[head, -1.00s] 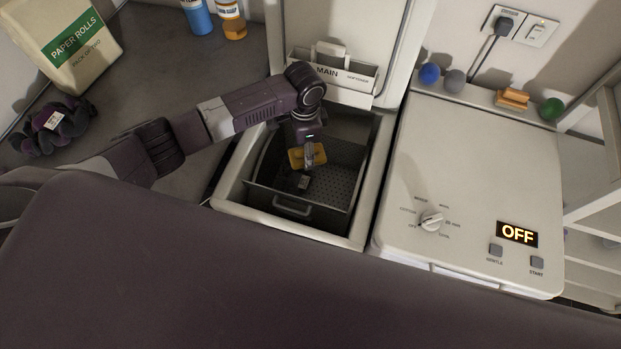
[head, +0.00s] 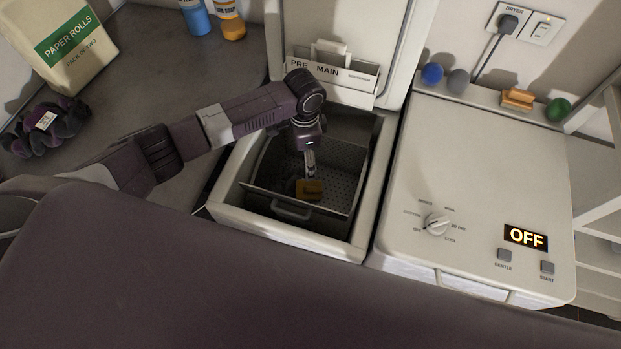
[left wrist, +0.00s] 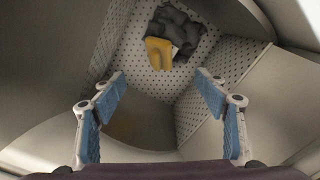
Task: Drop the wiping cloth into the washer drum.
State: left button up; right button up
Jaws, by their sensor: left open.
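The yellow wiping cloth (head: 309,189) lies low inside the open washer drum (head: 342,170), apart from my gripper. In the left wrist view the cloth (left wrist: 158,52) rests on the perforated drum floor, against a dark grey bundle (left wrist: 182,27) with a white tag. My left gripper (head: 310,170) reaches down into the drum opening, above the cloth. In the left wrist view its blue-padded fingers (left wrist: 160,88) are spread wide with nothing between them. My right gripper is not in view.
The raised washer lid and a detergent drawer (head: 333,72) stand behind the opening. The dryer (head: 480,160), showing OFF, is at the right, with small balls and a tan brush (head: 517,99) behind. A dark scrunched bundle (head: 47,127), paper rolls (head: 62,45) and bottles sit on the left counter.

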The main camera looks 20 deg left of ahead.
pick_arm(q)
jog(key=shift+r, duration=0.1)
notch_tip(320, 180, up, 12)
dwell(0.4)
dwell(0.3)
